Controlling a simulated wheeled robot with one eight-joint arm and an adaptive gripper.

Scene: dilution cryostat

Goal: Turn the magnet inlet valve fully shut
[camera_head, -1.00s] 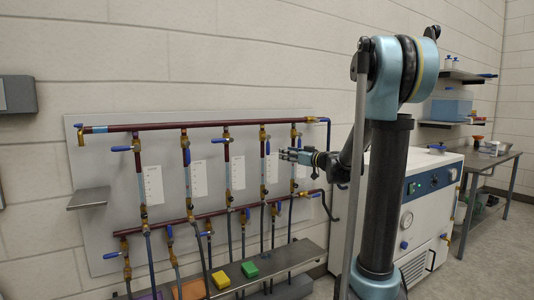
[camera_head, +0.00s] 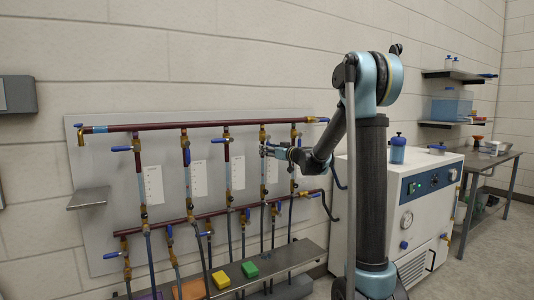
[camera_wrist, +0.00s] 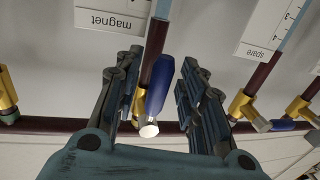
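The magnet inlet valve's blue handle (camera_wrist: 158,85) is in the middle of the wrist view, beside a "magnet" label (camera_wrist: 110,20) that reads upside down. It appears roughly along its dark red pipe, with its pale end towards the camera. My gripper (camera_wrist: 157,95) is open, one finger on each side of the handle. Small gaps seem to remain, but I cannot tell whether either finger touches. In the head view my gripper (camera_head: 268,150) is at the fourth upper valve, whose brass body (camera_head: 263,133) shows above it; the gripper mostly hides the handle there.
The upper manifold pipe (camera_head: 160,127) carries several similar valves; the lower manifold (camera_head: 180,220) has more. A spare-line label (camera_wrist: 258,48) and a brass fitting (camera_wrist: 238,105) are right of my fingers in the wrist view. A white cabinet (camera_head: 420,205) stands right of the panel.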

